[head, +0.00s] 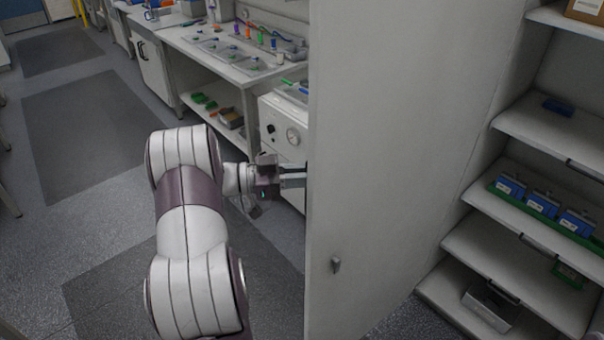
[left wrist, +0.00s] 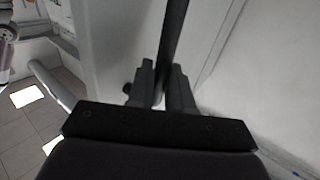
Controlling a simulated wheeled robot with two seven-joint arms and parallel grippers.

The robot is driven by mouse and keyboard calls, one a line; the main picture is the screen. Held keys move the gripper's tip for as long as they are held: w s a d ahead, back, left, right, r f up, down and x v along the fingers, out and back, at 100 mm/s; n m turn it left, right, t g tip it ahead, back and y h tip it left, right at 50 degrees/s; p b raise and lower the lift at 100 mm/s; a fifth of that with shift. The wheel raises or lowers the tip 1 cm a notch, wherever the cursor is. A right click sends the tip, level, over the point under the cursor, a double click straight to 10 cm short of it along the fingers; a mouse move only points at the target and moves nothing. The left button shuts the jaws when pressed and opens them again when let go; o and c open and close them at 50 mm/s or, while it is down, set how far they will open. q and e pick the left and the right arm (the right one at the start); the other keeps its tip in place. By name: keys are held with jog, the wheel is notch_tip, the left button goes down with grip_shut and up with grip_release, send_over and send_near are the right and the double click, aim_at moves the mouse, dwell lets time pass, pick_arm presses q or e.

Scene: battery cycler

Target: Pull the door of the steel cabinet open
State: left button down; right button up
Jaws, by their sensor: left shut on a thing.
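The steel cabinet's door (head: 400,130) stands swung out as a tall pale panel in the middle of the head view. A small catch (head: 336,264) sits low on the face toward me. My left gripper (head: 293,178) is at the door's left edge, its fingers partly hidden behind it. In the left wrist view my left gripper (left wrist: 162,85) is shut with a dark upright strip (left wrist: 174,35) between its fingers. I cannot tell whether this strip is a handle or the door's edge. My right gripper is not in view.
Open cabinet shelves (head: 540,130) at the right hold blue boxes (head: 541,202) on a green tray (head: 505,190). A white instrument with a dial (head: 292,135) stands behind the door, beside a bench (head: 240,80) with trays. Floor is clear at the left.

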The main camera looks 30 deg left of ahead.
pick_arm(q)
jog(key=shift+w+r, duration=0.1)
jog(key=shift+r, duration=0.1)
jog(key=c, duration=1.1)
grip_release()
jog(key=shift+w+d, duration=0.1)
jog(key=shift+c, duration=0.2)
jog(key=b+v, duration=0.5)
jog(key=v, duration=0.7)
